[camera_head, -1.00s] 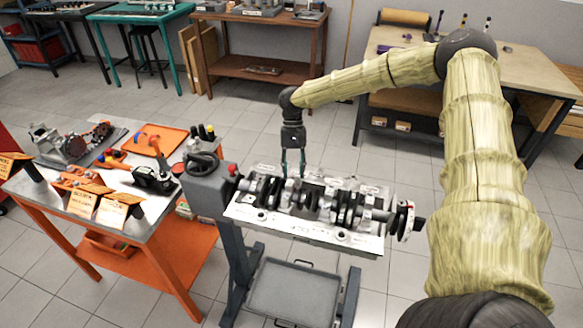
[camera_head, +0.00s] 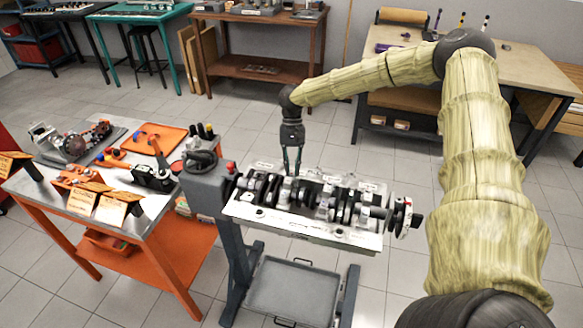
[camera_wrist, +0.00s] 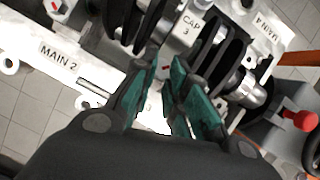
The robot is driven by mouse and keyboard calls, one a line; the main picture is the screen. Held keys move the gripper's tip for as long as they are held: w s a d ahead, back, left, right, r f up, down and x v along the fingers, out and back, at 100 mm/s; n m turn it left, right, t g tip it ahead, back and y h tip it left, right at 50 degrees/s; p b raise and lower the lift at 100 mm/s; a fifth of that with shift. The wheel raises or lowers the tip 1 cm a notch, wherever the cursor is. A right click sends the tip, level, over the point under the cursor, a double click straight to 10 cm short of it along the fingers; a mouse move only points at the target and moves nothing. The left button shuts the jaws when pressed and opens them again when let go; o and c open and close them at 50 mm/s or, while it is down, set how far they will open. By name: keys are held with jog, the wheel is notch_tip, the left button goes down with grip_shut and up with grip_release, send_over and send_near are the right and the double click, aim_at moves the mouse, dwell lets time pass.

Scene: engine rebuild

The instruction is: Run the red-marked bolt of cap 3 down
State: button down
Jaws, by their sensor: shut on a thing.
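The cap 3 block (camera_wrist: 181,38), with a "CAP 3" label, lies just beyond my fingers in the wrist view. My gripper (camera_wrist: 163,68) has its teal-padded fingers close together beside the cap. A tiny red mark (camera_wrist: 165,97) shows between the fingers. My gripper is shut on a bolt there, which the fingers mostly hide. In the head view my gripper (camera_head: 291,168) points down at the far side of the engine block (camera_head: 300,229), over the crankshaft (camera_head: 302,198). How far the bolt is in cannot be seen.
Dark crankshaft webs stand close on both sides of the cap. "MAIN 2" (camera_wrist: 60,55) and "MAIN 4" (camera_wrist: 270,22) labels flank it. A red knob (camera_wrist: 300,119) stands at the right. The block rests on a stand beside an orange-framed bench (camera_head: 62,192).

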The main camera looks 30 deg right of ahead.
jog(key=m+b, duration=0.1)
jog(key=m+t+y, duration=0.1)
jog(key=m, duration=0.1)
jog(key=shift+s+d+b, duration=0.15)
jog(key=shift+d+b, duration=0.05)
jog(key=shift+b, duration=0.15)
jog(key=m, duration=0.2)
jog(key=m+t+b, duration=0.1)
jog(key=m, duration=0.1)
jog(key=m+t+y, duration=0.1)
jog(key=shift+s+d+r+m, duration=0.15)
jog(key=shift+s+m, duration=0.1)
jog(key=shift+m, duration=0.15)
jog(key=c, duration=1.4)
grip_release()
jog(key=shift+s+r, duration=0.1)
jog(key=v, duration=1.1)
jog(key=shift+d+r, duration=0.1)
jog(key=shift+r, duration=0.3)
jog(key=shift+r, duration=0.1)
